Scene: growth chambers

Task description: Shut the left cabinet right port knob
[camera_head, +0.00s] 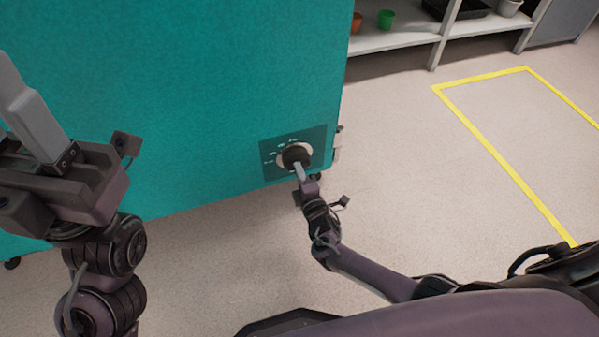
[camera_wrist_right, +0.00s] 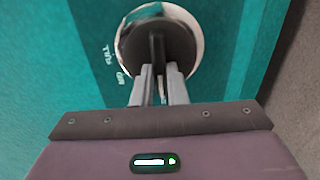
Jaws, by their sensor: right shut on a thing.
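The teal cabinet (camera_head: 180,90) fills the left and middle of the head view. A black port knob (camera_head: 295,156) with a pale round base sits on a darker panel (camera_head: 270,162) at its lower right. My right gripper (camera_head: 299,172) is at the knob. In the right wrist view, the gripper fingers (camera_wrist_right: 158,88) are shut on the upright grip of the knob (camera_wrist_right: 157,50). Markings beside it read "FULL" and another word that is hard to read. My left gripper (camera_head: 30,115) is raised at the left, apart from the knob; its finger gap is not clear.
A yellow floor outline (camera_head: 490,145) lies at the right. A white shelf (camera_head: 395,38) with a green pot (camera_head: 385,19) and an orange pot (camera_head: 356,22) stands behind. The floor right of the cabinet is clear.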

